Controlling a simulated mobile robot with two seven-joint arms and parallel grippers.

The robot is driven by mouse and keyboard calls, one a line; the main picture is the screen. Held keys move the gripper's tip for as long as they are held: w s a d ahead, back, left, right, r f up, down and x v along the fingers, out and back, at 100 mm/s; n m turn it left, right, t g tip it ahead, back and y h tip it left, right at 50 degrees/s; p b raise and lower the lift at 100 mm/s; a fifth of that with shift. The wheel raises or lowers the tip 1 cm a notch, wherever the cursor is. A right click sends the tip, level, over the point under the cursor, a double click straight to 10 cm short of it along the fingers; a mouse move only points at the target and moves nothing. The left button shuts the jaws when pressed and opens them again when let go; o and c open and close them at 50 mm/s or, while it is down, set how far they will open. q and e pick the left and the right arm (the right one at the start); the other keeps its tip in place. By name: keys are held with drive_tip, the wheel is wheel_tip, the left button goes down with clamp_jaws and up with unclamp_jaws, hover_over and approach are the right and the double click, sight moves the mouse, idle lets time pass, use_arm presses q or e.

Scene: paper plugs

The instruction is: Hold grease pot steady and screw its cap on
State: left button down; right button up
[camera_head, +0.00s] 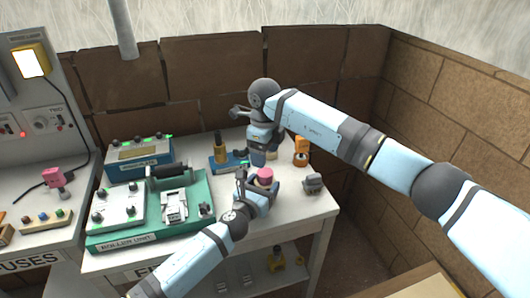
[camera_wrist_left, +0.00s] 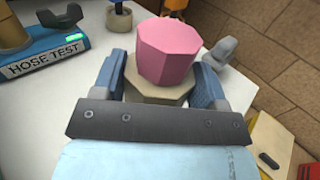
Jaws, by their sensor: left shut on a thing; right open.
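The grease pot looks like the beige eight-sided body (camera_wrist_left: 150,90) between my left gripper's fingers (camera_wrist_left: 160,80) in the left wrist view. A pink eight-sided piece (camera_wrist_left: 168,52), which looks like its cap, sits on top; I cannot tell whether it is threaded on. In the head view the pink piece (camera_head: 265,175) shows above my left gripper (camera_head: 261,188), which is shut on the pot and hides most of it. My right gripper (camera_head: 257,162) points down just behind and slightly left of the pink piece, open and apart from it. Its fingertips are hard to make out.
The blue hose test stand (camera_head: 228,163) is left of my right gripper. An orange fitting (camera_head: 301,152) and a grey knob (camera_head: 313,184) are to the right. The green roller unit tray (camera_head: 150,232) fills the table's left side. Brick walls stand behind and right.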

sight(265, 172)
drive_tip(key=shift+f, duration=3.95)
drive_tip(key=c, duration=0.9)
drive_tip(key=m, duration=0.3)
drive_tip(key=o, duration=1)
